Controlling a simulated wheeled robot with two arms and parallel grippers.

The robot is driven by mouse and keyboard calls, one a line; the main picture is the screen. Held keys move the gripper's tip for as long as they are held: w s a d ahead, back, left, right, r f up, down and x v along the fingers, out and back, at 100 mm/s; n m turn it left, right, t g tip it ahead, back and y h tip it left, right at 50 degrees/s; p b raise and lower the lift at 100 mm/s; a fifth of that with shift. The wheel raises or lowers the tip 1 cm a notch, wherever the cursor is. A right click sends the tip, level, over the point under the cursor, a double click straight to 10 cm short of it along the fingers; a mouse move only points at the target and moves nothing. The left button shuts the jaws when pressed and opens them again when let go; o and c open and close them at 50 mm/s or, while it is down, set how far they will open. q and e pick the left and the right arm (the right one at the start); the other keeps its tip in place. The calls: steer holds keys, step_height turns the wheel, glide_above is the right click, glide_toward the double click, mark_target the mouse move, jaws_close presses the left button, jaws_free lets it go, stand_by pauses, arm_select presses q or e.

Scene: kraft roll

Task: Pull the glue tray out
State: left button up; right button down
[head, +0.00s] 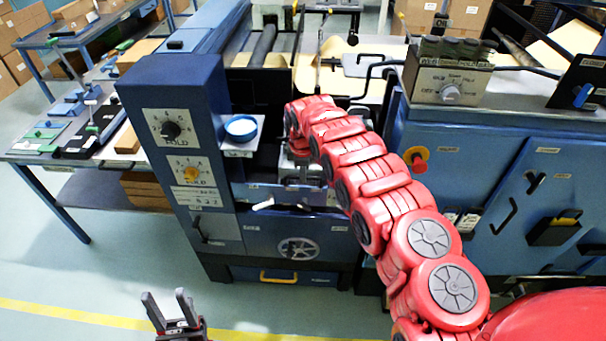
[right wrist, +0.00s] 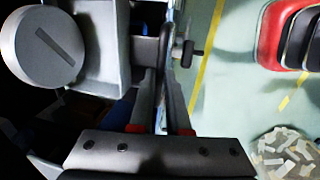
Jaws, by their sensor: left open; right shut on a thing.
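My right arm reaches into the opening of the blue machine in the head view, and its red links partly hide what lies there. My right gripper (right wrist: 164,85) is shut in the right wrist view on a thin dark handle-like part (right wrist: 167,32) beside a grey metal box (right wrist: 103,25). I cannot tell for sure whether this part belongs to the glue tray; the tray is not clearly seen as a whole. My left gripper (head: 167,296) is open and empty, low in front of the machine and apart from it.
The machine's left housing (head: 180,130) carries knobs and a blue round dish (head: 241,128) on a ledge. Below are a handwheel (head: 298,249) and a yellow handle (head: 278,277). A control cabinet (head: 510,180) stands at right. The floor in front is clear.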

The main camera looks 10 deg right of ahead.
steer(key=shift+w+d+r, duration=0.1)
steer(key=c, duration=0.9)
jaws_free()
steer(key=shift+r, duration=0.35)
steer(key=shift+s+a+r+b, duration=0.15)
steer(key=shift+s+r+b, duration=0.3)
steer(key=shift+r, duration=2.25)
steer(key=shift+s+a+r+b, duration=0.15)
steer(key=shift+s+r, duration=0.5)
steer(key=shift+r, duration=2.1)
steer(key=shift+s+a+r+b, duration=0.15)
steer(key=shift+s+r+b, duration=0.3)
steer(key=shift+r, duration=2.25)
